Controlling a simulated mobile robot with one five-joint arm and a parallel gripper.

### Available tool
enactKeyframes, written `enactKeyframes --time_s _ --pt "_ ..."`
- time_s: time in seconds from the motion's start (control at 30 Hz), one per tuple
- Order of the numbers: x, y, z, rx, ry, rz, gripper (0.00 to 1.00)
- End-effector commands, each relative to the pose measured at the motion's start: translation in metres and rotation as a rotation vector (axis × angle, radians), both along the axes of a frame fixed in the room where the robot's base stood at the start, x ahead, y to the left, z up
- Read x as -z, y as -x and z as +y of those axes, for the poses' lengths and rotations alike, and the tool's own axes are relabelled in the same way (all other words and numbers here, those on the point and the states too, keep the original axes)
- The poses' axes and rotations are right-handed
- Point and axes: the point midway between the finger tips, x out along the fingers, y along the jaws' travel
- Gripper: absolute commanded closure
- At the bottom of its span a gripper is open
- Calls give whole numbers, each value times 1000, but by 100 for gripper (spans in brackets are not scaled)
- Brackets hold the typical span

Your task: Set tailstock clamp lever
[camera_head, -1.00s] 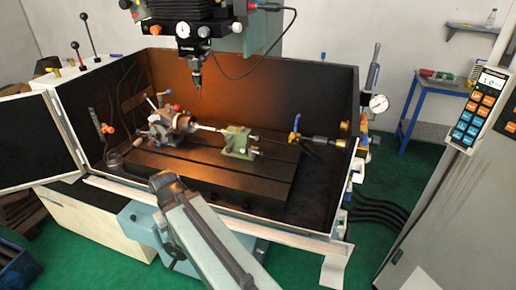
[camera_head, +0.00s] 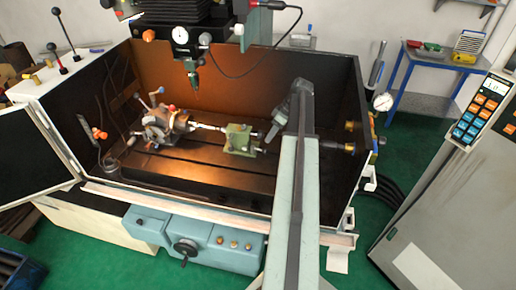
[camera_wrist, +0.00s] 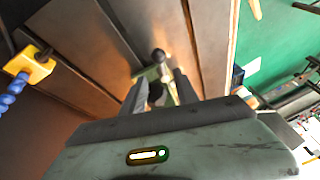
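The green tailstock (camera_head: 238,140) stands on the dark machine table, with a shaft running left from it to the indexing chuck (camera_head: 165,123). My gripper (camera_head: 270,134) hangs just right of the tailstock in the head view. In the wrist view my gripper (camera_wrist: 158,90) has its two dark fingers apart. A lever with a dark ball knob (camera_wrist: 158,55) shows just beyond the fingertips, roughly in line with the gap. Part of the green tailstock (camera_wrist: 150,73) shows behind the fingers. A dark part sits between the fingers; I cannot tell whether anything touches it.
The spindle head with a dial (camera_head: 180,36) hangs above the table. The black enclosure wall (camera_head: 345,95) is close to the right of my arm. A yellow block with a blue hose (camera_wrist: 38,66) is at left in the wrist view. The table front is bare.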

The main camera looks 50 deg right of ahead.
Motion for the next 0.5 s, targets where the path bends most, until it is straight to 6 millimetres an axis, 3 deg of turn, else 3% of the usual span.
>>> enactKeyframes --time_s 0.27,0.5 --pt "11 -7 8 -10 0 0 64" --pt "49 -19 21 -14 0 2 64"
